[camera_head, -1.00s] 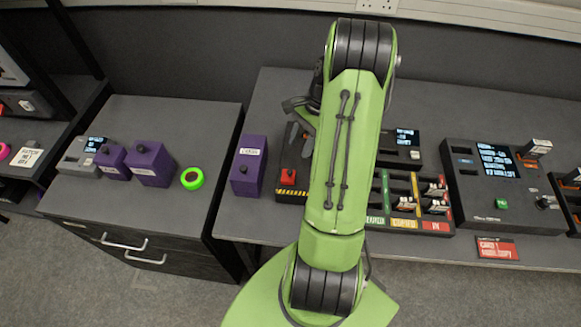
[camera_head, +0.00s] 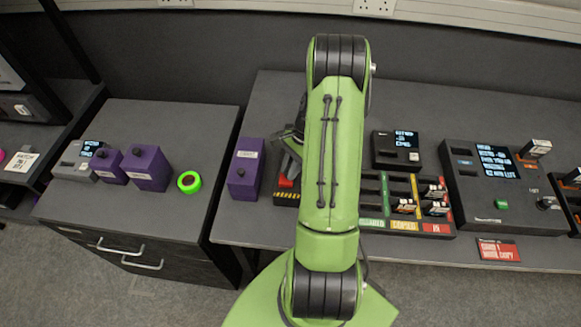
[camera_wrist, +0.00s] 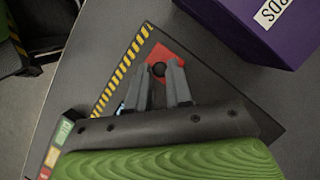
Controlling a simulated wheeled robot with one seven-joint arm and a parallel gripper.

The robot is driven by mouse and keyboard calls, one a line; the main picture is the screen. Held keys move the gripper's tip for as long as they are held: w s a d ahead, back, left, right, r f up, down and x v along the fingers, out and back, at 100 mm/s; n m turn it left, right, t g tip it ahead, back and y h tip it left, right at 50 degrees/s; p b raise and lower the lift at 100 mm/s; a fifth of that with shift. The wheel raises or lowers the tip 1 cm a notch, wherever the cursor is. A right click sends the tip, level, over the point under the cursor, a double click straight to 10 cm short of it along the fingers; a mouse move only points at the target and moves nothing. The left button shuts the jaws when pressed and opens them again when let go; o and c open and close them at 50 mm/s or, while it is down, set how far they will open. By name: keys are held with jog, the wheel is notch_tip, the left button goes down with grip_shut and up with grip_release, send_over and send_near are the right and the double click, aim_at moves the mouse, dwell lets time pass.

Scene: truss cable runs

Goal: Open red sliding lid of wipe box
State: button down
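The wipe box (camera_head: 284,198) is a low dark box with a yellow-and-black hazard stripe along its front. In the head view, my arm hides part of the box and much of the gripper.
A purple box (camera_head: 246,168) stands close to the left of the wipe box. A divided tray (camera_head: 430,226) and a dark console (camera_head: 497,203) lie to the right. A green ring (camera_head: 189,182) and purple boxes (camera_head: 146,169) stand on the left cabinet.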

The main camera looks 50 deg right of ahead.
jog(key=s+d, duration=0.3)
jog(key=shift+s, duration=0.3)
jog(key=shift+w+a, duration=0.1)
jog(key=shift+a, duration=0.05)
jog(key=c, duration=1)
grip_release()
jog(key=shift+c, duration=0.2)
jog(key=p+v, duration=0.3)
jog(key=v, duration=1.2)
jog(key=shift+r, duration=0.35)
